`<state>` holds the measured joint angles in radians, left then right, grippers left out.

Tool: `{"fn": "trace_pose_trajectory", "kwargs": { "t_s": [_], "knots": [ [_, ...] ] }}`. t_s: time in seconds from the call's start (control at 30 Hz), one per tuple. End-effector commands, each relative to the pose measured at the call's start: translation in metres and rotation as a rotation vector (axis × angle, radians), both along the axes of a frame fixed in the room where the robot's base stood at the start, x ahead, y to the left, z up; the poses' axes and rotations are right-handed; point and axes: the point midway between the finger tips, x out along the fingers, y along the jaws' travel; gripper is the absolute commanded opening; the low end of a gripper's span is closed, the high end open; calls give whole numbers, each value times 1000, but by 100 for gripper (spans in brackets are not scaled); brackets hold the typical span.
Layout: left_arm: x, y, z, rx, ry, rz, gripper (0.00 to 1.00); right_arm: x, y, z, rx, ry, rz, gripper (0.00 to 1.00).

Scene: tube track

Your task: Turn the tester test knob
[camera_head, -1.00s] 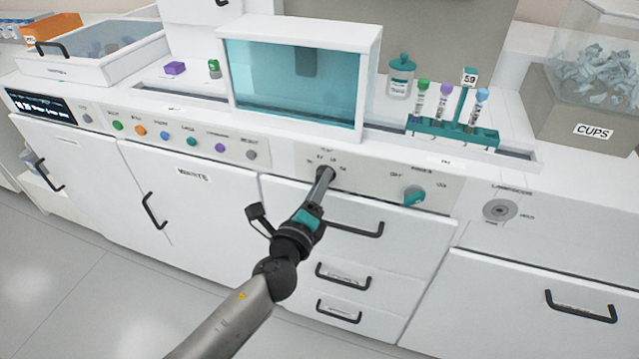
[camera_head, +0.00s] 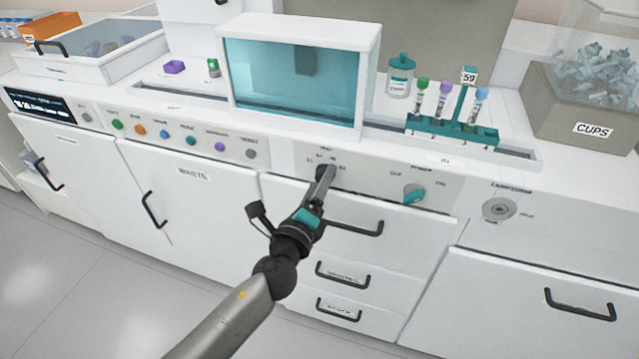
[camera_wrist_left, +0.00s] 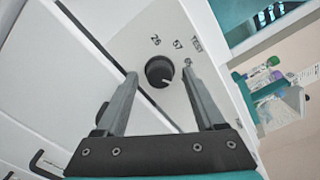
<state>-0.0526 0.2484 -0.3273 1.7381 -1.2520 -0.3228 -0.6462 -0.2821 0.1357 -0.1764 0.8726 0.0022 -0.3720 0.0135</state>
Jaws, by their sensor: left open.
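The test knob (camera_wrist_left: 159,71) is a round black dial with a light pointer mark, on the white front panel. In the left wrist view it shows between the two fingertips, with printed marks around its upper side. My left gripper (camera_head: 324,172) is open. Its fingers point at the knob, one on each side of it in the wrist view (camera_wrist_left: 160,74). I cannot tell whether they touch it. In the head view the fingers partly hide the knob. My right gripper is not in view.
A teal power knob (camera_head: 414,195) sits to the right on the same panel. Several coloured buttons (camera_head: 164,134) line the panel to the left. Drawer handles (camera_head: 342,275) stick out below. A teal tube rack (camera_head: 452,131) stands on the counter above.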

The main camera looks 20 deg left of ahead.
Motion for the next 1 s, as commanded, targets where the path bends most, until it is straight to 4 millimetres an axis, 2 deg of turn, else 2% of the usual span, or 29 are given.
{"fn": "trace_pose_trajectory", "kwargs": {
  "t_s": [0.17, 0.27, 0.57, 1.0],
  "knots": [
    [-4, 0, -1, -1, 1, 1, 71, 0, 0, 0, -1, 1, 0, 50],
    [-13, 1, -1, -1, 2, 0, 71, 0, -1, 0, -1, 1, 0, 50],
    [-61, 2, -2, -2, 3, -1, 71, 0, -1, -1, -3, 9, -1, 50],
    [-130, 5, -2, -1, 2, 0, 71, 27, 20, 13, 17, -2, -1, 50]
  ]
}}
